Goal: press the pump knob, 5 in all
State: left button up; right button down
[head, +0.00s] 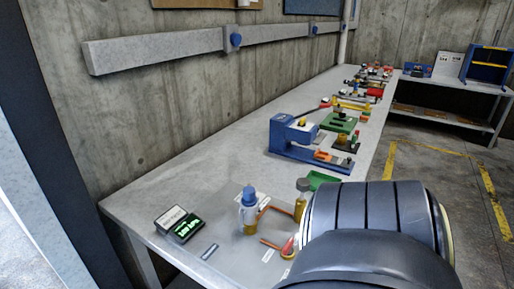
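A bottle-like unit with a blue top (249,197) and a yellowish lower part stands near the front of the grey bench (150,198). The blue top looks like the pump knob, but it is too small to be sure. A small black display (187,229) with green lit characters, too small to read, is to its left. A dark, ribbed link of my arm fills the lower right and hides part of the bench. Neither gripper is in view.
A small bottle with a brownish cap (302,186), orange strips and a red-yellow piece (288,248) lie near the unit. A blue press-like fixture (291,134) and several coloured devices stand farther back. A concrete wall (140,105) runs along the left.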

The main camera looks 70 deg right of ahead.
aim_at(303, 185)
jog(key=i, duration=1.3)
jog(key=z, duration=2.85)
